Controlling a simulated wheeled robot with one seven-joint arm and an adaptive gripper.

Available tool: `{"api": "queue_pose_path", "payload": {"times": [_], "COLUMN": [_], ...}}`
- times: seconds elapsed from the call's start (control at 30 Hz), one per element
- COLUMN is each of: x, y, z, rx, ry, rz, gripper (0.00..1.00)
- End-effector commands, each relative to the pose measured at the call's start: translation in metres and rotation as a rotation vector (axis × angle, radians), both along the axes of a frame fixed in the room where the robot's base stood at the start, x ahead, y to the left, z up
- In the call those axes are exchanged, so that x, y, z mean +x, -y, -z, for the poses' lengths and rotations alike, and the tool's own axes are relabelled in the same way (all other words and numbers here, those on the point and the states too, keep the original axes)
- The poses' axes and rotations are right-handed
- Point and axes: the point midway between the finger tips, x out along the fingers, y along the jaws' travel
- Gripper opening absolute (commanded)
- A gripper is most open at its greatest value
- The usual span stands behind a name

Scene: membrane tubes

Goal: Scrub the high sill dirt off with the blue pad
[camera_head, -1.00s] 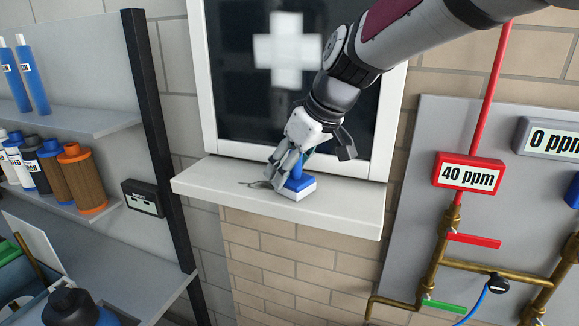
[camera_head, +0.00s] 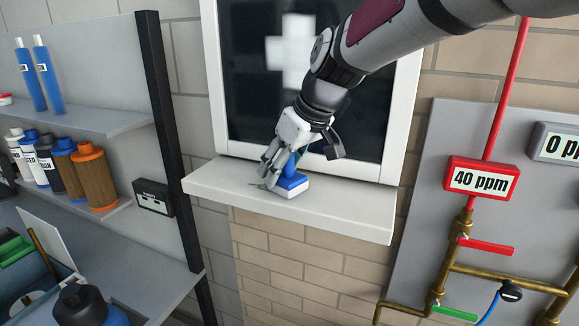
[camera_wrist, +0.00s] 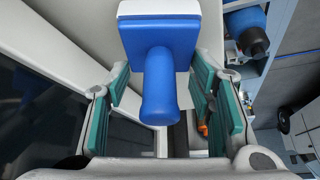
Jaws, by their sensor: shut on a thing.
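The blue pad (camera_head: 293,184), a blue block with a white underside and a blue handle, rests on the white sill (camera_head: 345,217) below the dark window. My gripper (camera_head: 276,168) is shut on its handle, from above and tilted. In the wrist view the blue handle (camera_wrist: 160,90) lies between the teal finger pads, with the white-edged head (camera_wrist: 160,8) beyond. A small dark mark (camera_head: 257,186) shows on the sill just left of the pad, close to the fingertips; I cannot tell how much dirt lies under the pad or gripper.
The window frame (camera_head: 213,80) rises right behind the sill. A shelf with bottles and orange-brown cartridges (camera_head: 96,178) stands left, with a black post (camera_head: 160,110). At right are brass pipes (camera_head: 455,240) and a red 40 ppm sign (camera_head: 482,179). The sill's right part is clear.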

Motion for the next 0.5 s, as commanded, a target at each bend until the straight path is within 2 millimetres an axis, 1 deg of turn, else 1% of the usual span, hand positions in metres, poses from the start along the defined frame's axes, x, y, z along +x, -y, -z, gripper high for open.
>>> {"api": "queue_pose_path", "payload": {"times": [0.2, 0.5], "x": [0.0046, 0.0049], "y": [-0.0118, -0.0130], "z": [0.0014, 0.0019], "rx": [-0.001, -0.001], "ry": [0.000, -0.002], "rz": [-0.001, -0.001], "gripper": [0.27, 0.27]}}
